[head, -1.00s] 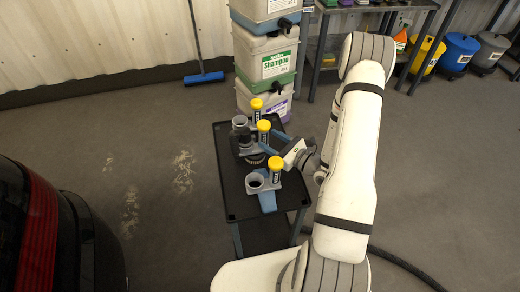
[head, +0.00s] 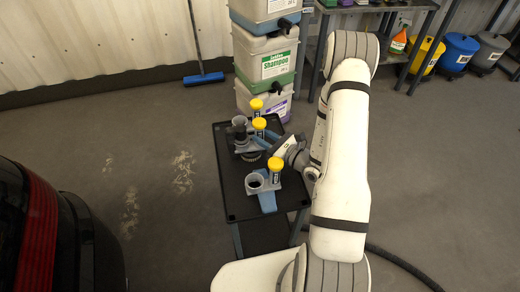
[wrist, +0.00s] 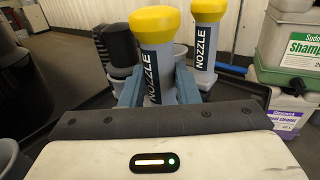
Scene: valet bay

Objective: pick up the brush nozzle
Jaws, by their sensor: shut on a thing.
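The brush nozzle (head: 259,134) is in the middle of the black cart in the head view, with a yellow-capped grey post and dark bristles low at its front. In the wrist view its post (wrist: 156,62), labelled NOZZLE, stands upright between my blue fingers. My gripper (head: 266,140) reaches in from the right and is shut on this post; it also shows in the wrist view (wrist: 157,88). The lower part of the nozzle is hidden there by my gripper body. I cannot tell whether it is clear of the cart.
Another yellow-capped nozzle (head: 275,168) stands in front on the cart (head: 232,205), and a further one (head: 256,104) behind. Stacked shampoo containers (head: 268,62) stand behind the cart. A dark car (head: 60,240) is at the left. Floor between car and cart is clear.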

